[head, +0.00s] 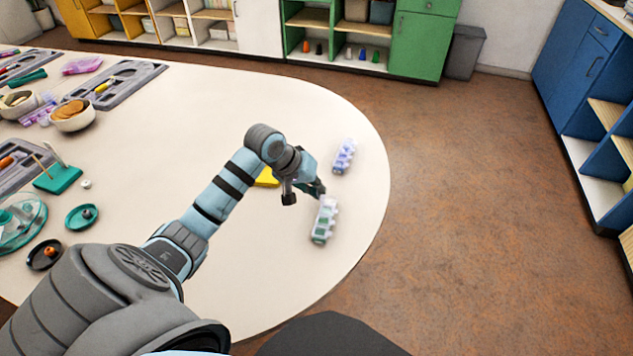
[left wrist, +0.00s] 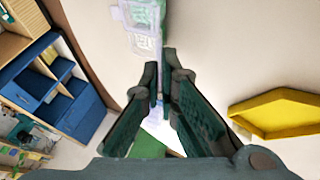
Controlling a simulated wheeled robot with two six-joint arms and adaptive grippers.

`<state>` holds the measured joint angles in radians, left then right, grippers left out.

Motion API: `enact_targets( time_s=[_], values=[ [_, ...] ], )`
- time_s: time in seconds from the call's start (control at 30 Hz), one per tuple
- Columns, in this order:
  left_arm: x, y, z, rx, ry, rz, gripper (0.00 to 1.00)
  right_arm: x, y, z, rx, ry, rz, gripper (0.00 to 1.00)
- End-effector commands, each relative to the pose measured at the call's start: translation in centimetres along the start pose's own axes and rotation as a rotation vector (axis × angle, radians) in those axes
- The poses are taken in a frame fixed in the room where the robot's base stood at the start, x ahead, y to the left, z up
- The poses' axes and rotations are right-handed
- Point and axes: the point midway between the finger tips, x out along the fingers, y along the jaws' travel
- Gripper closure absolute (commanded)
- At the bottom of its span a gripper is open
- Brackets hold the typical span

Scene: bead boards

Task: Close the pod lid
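A small pale pod box with green inside (head: 324,220) lies near the table's rounded right end. A similar lavender pod box (head: 344,156) lies farther back. My left gripper (head: 319,189) is just behind the near pod, its fingers low over it; contact cannot be told. In the left wrist view, a translucent pod with flaps (left wrist: 140,22) shows at the top, just past the fingertips (left wrist: 160,72). The fingers are close together with a narrow gap, and pale lavender shows through it. Whether they grip an edge cannot be told. My right gripper is out of view.
A yellow tray (head: 267,178) sits left of the gripper, partly behind my arm; it also shows in the left wrist view (left wrist: 280,113). Bowls (head: 72,117), grey trays (head: 115,88) and teal dishes (head: 82,216) crowd the table's left. The table (head: 290,100) behind the pods is clear.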

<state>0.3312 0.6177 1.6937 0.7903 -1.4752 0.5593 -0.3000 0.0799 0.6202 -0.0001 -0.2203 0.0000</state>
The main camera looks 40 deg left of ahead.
Motion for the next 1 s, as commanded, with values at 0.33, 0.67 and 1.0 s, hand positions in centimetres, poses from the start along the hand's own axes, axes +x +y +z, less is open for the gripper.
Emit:
enact_targets(
  time_s=[0.33,0.67,1.0],
  values=[
    [-0.8,1.5,-0.1,0.081,-0.007,-0.198,1.0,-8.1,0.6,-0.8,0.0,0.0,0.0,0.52],
    [-0.1,2.1,0.1,0.171,-0.006,-0.41,1.0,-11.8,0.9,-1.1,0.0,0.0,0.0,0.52],
    [0.3,2.3,0.2,0.215,-0.002,-0.517,1.0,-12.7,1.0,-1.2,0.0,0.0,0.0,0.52]
  ],
)
